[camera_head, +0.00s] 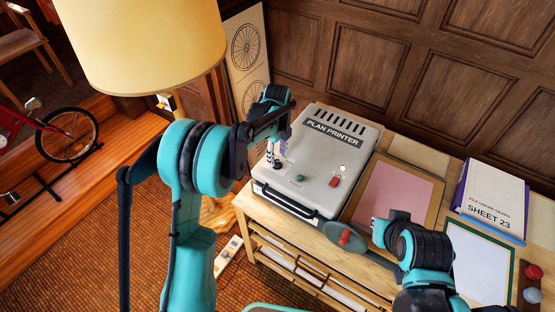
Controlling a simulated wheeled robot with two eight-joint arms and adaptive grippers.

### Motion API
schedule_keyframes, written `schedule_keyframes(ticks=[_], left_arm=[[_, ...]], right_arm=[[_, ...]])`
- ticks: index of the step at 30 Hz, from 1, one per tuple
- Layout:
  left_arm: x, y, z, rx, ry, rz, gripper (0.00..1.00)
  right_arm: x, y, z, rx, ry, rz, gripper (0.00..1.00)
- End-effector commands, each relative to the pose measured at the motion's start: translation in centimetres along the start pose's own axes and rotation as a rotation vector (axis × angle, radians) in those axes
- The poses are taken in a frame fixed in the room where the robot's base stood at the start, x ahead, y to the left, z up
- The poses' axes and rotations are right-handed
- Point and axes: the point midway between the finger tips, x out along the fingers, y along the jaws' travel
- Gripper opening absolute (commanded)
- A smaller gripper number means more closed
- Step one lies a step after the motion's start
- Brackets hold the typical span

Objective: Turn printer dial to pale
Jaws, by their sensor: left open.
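The plan printer (312,160) is a pale grey box with vents, a dark label reading "PLAN PRINTER" and a black front handle. On its top left is a small black dial (277,165). Its marked settings are too small to read. A green knob (300,178) and a red switch (334,182) sit to its right. My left gripper (281,148) is open and points down just above the dial; I cannot tell whether it touches. My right gripper (380,232) is at the lower right, near the table's front; its fingers are not clear.
A wooden-framed pink board (393,190) lies right of the printer. A grey oval piece with a red knob (345,237) is at the table's front edge. A "SHEET 23" box (490,197) and a pale green-edged board (480,255) are farther right. A lampshade (145,45) stands left.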

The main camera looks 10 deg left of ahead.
Motion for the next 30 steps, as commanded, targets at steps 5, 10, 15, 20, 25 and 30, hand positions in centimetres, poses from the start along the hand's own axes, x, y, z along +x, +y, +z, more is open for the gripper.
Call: schedule_keyframes(ticks=[5, 10, 15, 20, 25, 30], left_arm=[[2.3, 0.0, 0.0, -0.001, 0.000, -0.001, 0.46], [3.0, 0.0, 0.0, -0.002, 0.000, -0.001, 0.46], [3.0, 0.0, 0.0, -0.002, 0.000, -0.001, 0.46], [2.9, 0.0, 0.0, -0.002, 0.000, -0.001, 0.11], [2.9, 0.0, 0.0, -0.002, 0.000, -0.001, 0.00], [2.9, 0.0, 0.0, -0.016, 0.000, -0.001, 0.00]], right_arm=[[0.5, 0.0, 0.3, 0.000, 0.000, 0.000, 0.00], [0.5, 0.0, 0.3, 0.000, 0.000, 0.000, 0.00], [0.5, 0.0, 0.3, 0.000, 0.000, 0.000, 0.00], [0.5, 0.0, 0.3, 0.000, 0.000, 0.000, 0.00], [0.5, 0.0, 0.3, 0.000, 0.000, 0.000, 0.00], [0.5, 0.0, 0.3, 0.000, 0.000, 0.000, 0.00]])
